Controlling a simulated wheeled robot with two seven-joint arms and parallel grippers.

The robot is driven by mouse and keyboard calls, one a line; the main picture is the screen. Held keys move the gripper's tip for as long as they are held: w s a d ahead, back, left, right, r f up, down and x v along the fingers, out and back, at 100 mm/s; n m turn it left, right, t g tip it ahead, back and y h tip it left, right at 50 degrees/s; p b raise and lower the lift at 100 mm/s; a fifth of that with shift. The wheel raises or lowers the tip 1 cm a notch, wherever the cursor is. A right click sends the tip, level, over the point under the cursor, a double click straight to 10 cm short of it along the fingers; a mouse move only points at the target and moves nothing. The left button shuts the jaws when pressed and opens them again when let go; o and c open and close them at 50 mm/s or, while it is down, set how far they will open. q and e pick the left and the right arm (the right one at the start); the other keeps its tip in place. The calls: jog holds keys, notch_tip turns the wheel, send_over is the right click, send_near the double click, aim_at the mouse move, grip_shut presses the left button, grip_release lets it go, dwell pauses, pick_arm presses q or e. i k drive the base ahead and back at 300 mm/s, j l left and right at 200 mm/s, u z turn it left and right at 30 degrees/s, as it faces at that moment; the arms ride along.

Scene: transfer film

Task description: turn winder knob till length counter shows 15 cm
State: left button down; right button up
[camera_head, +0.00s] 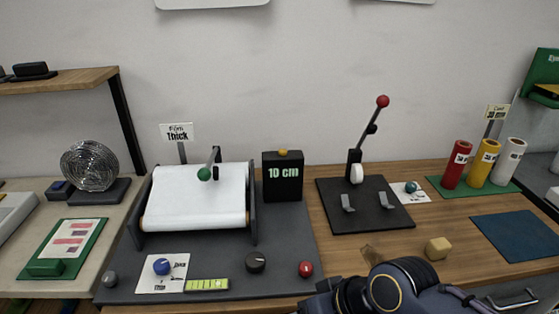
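The length counter (282,176) is a black box with a yellow button on top, and its green display reads 10 cm. It stands at the right of a film winder (196,196) with a white roll and a crank ending in a green ball (204,174). A black round knob (256,262) sits on the dark base in front of the counter. I cannot tell for sure which of these is the winder knob. My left gripper is out of view.
A blue knob (162,266) on a white card, a green level strip (206,285), a grey ball (110,279) and a red button (305,269) line the base front. A lever press (364,200) stands to the right, with a yellow block (438,248) before it.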

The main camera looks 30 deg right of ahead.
aim_at(255, 262)
jog(key=z, duration=1.05)
